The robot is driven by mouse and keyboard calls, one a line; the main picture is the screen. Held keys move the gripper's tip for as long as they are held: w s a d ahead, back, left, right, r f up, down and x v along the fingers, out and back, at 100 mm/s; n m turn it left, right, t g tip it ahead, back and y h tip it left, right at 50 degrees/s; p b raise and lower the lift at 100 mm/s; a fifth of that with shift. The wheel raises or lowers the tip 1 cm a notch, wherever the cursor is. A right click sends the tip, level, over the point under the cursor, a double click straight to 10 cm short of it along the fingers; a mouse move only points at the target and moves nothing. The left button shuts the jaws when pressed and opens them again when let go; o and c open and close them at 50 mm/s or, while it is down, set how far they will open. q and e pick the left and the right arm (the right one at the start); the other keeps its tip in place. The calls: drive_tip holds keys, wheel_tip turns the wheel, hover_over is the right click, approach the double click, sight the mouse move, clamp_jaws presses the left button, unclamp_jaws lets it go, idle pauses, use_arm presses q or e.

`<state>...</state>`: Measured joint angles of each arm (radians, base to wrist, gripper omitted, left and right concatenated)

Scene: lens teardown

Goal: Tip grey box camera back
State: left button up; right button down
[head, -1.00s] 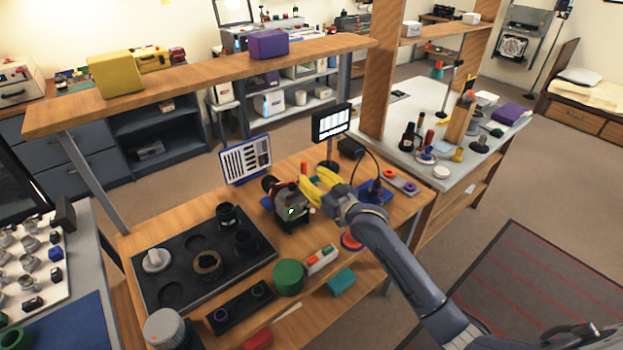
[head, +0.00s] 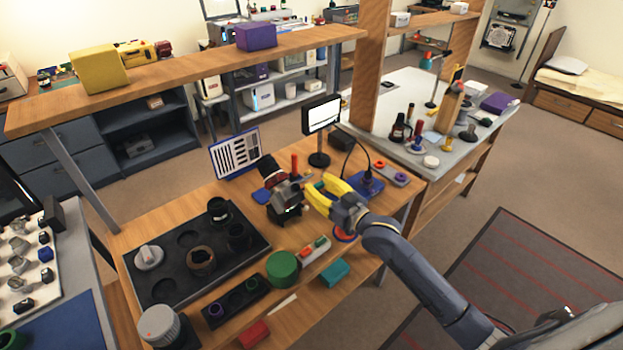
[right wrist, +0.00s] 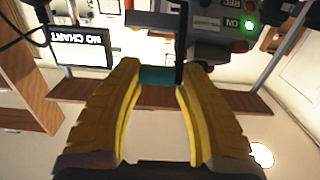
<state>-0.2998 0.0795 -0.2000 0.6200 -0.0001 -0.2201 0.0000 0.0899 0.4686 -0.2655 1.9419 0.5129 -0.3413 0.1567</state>
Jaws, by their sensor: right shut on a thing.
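The grey box camera (head: 287,203) is on the wooden bench in the head view, its dark lens end (head: 270,168) raised and leaning back toward the upper left. In the right wrist view its grey panel (right wrist: 215,45) fills the upper right, with a lit green lamp, a red lamp and upside-down lettering. My right gripper (head: 316,184) is at the camera's right side, its yellow fingers shut on part of it. In the wrist view a black edge and a teal patch show between the fingertips (right wrist: 157,70); the exact contact is unclear. My left gripper is out of view.
A chart board (head: 235,153) and a small monitor (head: 321,115) stand behind the camera. The monitor reads "NO CHART" in the wrist view. A dark tray (head: 165,285) with round parts lies left. A green cylinder (head: 283,268) and a switch box (head: 314,251) are in front.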

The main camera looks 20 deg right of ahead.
drive_tip(key=shift+s+d+f, duration=0.45)
drive_tip(key=shift+s+f, duration=0.25)
drive_tip(key=shift+f, duration=0.35)
drive_tip(key=shift+s+d+f, duration=0.5)
drive_tip(key=shift+s+f, duration=0.2)
drive_tip(key=shift+f, duration=0.35)
drive_tip(key=shift+s+d+f, duration=0.45)
drive_tip(key=shift+s+f, duration=0.25)
drive_tip(key=shift+f, duration=0.35)
drive_tip(key=shift+s+f, duration=0.2)
drive_tip(key=shift+f, duration=1.05)
drive_tip(key=c, duration=1)
unclamp_jaws()
drive_tip(key=shift+s+f, duration=0.1)
drive_tip(key=shift+c, duration=0.2)
drive_tip(key=shift+o, duration=0.4)
drive_tip(key=shift+s+a, duration=0.1)
